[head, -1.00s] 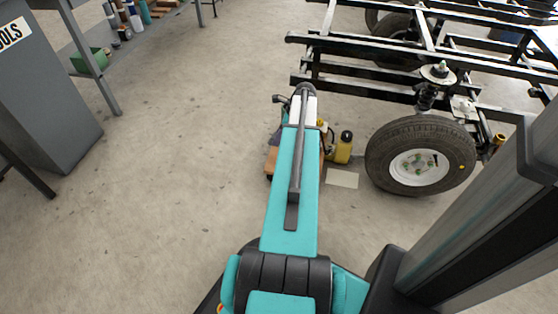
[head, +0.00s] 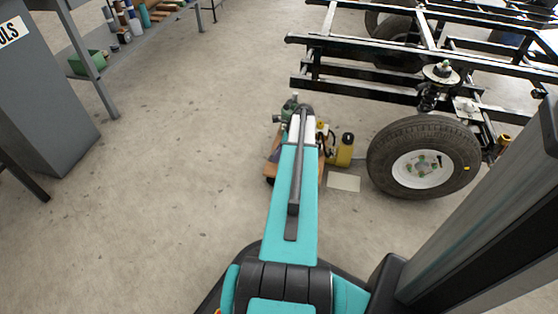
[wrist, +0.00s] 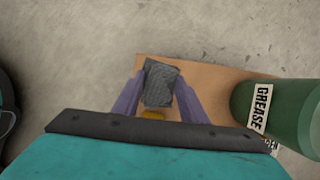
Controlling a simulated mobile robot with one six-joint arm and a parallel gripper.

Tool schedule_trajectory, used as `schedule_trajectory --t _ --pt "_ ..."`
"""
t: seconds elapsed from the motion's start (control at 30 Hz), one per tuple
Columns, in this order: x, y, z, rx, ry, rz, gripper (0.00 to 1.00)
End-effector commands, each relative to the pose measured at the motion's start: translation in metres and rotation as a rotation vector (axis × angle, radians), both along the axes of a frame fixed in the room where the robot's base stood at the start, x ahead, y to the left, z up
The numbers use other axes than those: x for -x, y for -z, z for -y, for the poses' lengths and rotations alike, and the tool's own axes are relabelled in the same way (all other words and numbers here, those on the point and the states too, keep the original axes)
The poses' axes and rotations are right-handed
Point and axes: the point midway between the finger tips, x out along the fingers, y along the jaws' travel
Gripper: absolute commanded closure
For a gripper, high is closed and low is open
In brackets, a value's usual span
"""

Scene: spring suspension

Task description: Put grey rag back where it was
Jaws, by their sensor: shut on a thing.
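The grey rag (wrist: 161,84) is a dark, patterned, folded piece between the two purple fingers of my gripper (wrist: 160,78) in the wrist view. My gripper is shut on it, over an orange-brown flat surface (wrist: 215,78). I cannot tell whether the rag touches that surface.
A green container marked GREASE (wrist: 262,108) stands close to the right of my gripper. In the head view, a yellow bottle (head: 345,150) and a wheel (head: 425,157) are on the right; open floor (head: 180,170) is on the left.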

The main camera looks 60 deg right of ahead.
Motion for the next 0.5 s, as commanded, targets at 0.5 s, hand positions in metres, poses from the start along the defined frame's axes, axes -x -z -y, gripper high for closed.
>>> schedule_trajectory --t 0.5 --pt "0.000 0.051 0.000 0.000 -0.001 0.000 0.83"
